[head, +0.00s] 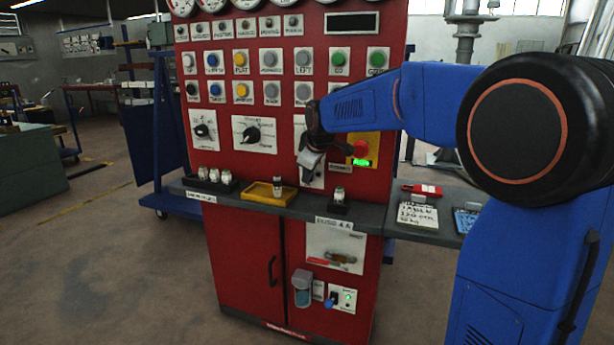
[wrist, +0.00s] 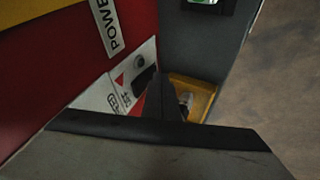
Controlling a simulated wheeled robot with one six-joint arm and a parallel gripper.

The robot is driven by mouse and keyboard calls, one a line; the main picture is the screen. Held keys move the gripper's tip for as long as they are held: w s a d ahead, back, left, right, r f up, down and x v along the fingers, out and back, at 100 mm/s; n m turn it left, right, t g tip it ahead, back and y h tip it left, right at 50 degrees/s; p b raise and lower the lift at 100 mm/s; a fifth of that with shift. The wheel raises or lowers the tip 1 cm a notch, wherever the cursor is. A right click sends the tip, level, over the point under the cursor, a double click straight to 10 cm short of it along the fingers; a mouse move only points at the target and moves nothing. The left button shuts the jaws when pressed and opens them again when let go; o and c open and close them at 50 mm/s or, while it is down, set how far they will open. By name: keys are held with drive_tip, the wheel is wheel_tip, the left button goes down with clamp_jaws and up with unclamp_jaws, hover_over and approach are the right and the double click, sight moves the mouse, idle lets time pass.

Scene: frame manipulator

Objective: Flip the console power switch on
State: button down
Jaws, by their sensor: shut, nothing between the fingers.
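The red console (head: 282,240) stands in the middle of the head view. A white switch plate (head: 301,130) on its front is largely hidden behind my gripper (head: 312,162). In the wrist view, a white plate (wrist: 125,88) with a dark knob or lever and a red triangle shows beside my gripper's dark fingers (wrist: 163,95). A label beginning "POWE" (wrist: 107,25) is above it. My gripper is shut and empty, close to the panel. Whether it touches the switch, and the switch's position, I cannot tell.
A red mushroom button (head: 361,149) on a yellow plate, with a lit green indicator (head: 362,162) below, is right of my gripper. A shelf (head: 300,207) below holds a yellow tray (head: 257,196) and small parts. Open floor (head: 120,270) lies left.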

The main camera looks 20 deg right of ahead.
drive_tip(key=shift+w+d+f, duration=0.2)
drive_tip(key=shift+w+f, duration=0.05)
drive_tip(key=shift+f, duration=0.25)
drive_tip(key=shift+r, duration=0.1)
